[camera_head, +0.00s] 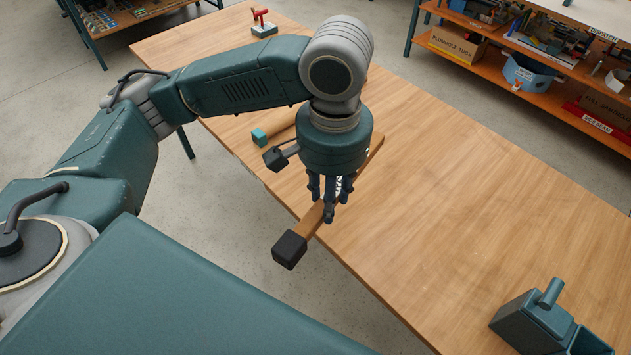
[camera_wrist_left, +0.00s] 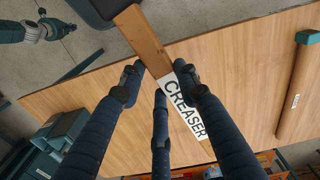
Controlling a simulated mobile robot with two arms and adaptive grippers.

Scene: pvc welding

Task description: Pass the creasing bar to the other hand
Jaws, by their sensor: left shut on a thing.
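The creasing bar (camera_head: 311,224) is a wooden strip with a black block at its near end and a white label. In the left wrist view the bar (camera_wrist_left: 143,40) reads "CREASER". My left gripper (camera_head: 328,205) points down and is shut on the bar at about the label. The bar's black end sticks out past the table's near edge. The fingers (camera_wrist_left: 160,80) hide part of the bar in the left wrist view. My right gripper (camera_wrist_left: 57,22) shows small at the top left of that view, empty, with fingers spread, well apart from the bar. It is not in the head view.
The wooden table (camera_head: 460,200) is mostly clear to the right. A roll with teal ends (camera_head: 260,136) lies behind my left gripper. A red-handled tool (camera_head: 262,25) stands at the far end. A teal box-like unit (camera_head: 535,322) stands at the lower right. Shelves (camera_head: 540,60) stand behind.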

